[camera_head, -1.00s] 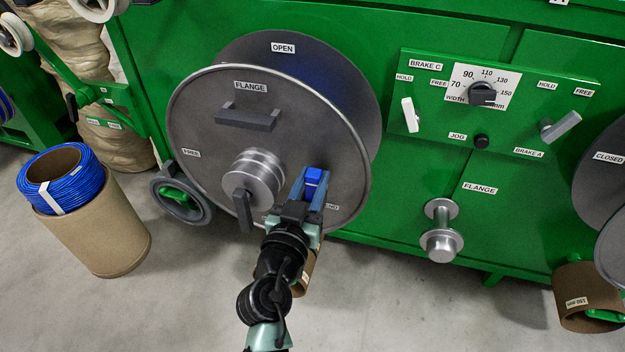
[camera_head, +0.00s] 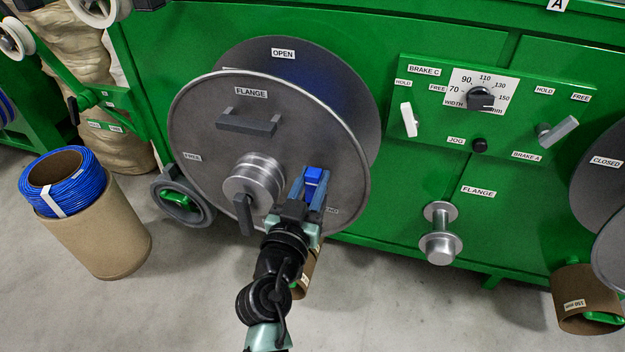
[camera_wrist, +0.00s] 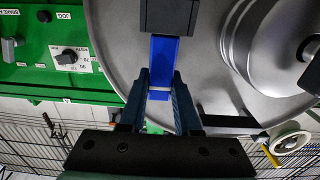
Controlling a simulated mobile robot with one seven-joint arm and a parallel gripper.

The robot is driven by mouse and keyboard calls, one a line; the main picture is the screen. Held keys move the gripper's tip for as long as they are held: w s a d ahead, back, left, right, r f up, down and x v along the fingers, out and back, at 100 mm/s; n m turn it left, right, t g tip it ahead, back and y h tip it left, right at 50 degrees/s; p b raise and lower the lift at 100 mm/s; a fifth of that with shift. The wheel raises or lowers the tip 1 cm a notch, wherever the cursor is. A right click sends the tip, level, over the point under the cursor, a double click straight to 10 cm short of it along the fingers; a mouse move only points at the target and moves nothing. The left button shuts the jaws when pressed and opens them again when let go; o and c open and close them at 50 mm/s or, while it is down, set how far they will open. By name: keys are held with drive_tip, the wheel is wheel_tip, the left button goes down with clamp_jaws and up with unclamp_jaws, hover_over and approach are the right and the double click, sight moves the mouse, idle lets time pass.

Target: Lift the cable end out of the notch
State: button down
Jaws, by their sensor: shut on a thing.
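The blue cable end (camera_head: 313,175) shows as a short blue piece at the tips of my gripper (camera_head: 308,190), in front of the lower right of the grey flange (camera_head: 205,125). In the wrist view the blue cable end (camera_wrist: 162,60) is a flat strip with a pale band near its lower end. It runs up to a dark block (camera_wrist: 172,15) at the top edge. My gripper (camera_wrist: 160,90) is shut on the cable end, with one finger on each side. The notch cannot be made out, and I cannot tell whether the end is still in it.
A silver hub (camera_head: 252,178) with a dark lever (camera_head: 243,213) and a dark handle (camera_head: 248,122) stick out of the flange beside my gripper. A brake panel (camera_head: 440,115) is to the right. A blue cable coil (camera_head: 85,190) sits on a cardboard drum (camera_head: 105,240) at left.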

drive_tip(key=shift+r+p, duration=1.7)
drive_tip(key=shift+r, duration=0.8)
